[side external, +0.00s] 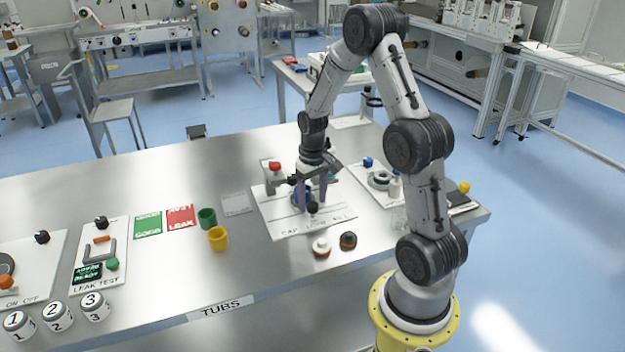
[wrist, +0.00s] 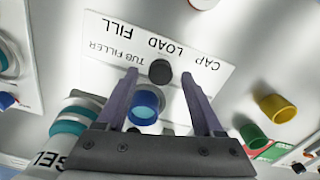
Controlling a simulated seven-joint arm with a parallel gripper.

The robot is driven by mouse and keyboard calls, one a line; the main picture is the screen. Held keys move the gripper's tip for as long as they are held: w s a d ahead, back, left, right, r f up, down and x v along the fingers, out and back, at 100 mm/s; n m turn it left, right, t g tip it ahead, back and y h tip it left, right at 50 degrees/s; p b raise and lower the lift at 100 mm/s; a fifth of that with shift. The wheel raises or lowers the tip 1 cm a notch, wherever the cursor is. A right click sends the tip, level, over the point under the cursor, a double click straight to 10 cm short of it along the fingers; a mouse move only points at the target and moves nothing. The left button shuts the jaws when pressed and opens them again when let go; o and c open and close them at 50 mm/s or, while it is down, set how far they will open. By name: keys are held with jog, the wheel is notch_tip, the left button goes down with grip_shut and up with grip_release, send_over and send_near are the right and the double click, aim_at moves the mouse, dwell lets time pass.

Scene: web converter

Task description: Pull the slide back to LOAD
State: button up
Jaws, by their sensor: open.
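The tub filler (side external: 275,224) is a white panel marked CAP, LOAD and FILL; it also shows in the wrist view (wrist: 142,32). A black knob (wrist: 160,71), seemingly the slide's handle, appears in line with the word LOAD; it also shows in the side view (side external: 312,208). A blue round part (wrist: 146,105) lies just behind the knob, partly hidden by my gripper in the side view. My gripper (wrist: 159,74) is open and points down, its fingertips on either side of the knob in the wrist view. I cannot tell whether they touch it.
A red knob (side external: 275,167) stands at the panel's back left. White-topped (side external: 321,246) and black-topped (side external: 348,240) pieces stand in front. Green (side external: 207,218) and yellow (side external: 218,238) cups stand left. Another panel (side external: 372,172) is close on the right.

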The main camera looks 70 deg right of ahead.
notch_tip(320, 180, up, 13)
dwell(0.4)
jog(key=s+a+r+n+t+h, duration=0.1)
jog(key=s+a+r+n+t, duration=0.2)
jog(key=a+r, duration=0.95)
jog(key=s+a+f+n+t+y, duration=0.1)
jog(key=s+a+f+n+t, duration=0.1)
jog(key=s+a, duration=0.7)
notch_tip(320, 180, down, 3)
jog(key=shift+s+a+r+n+t, duration=0.15)
jog(key=shift+s+a+n+t, duration=0.25)
jog(key=shift+s, duration=0.7)
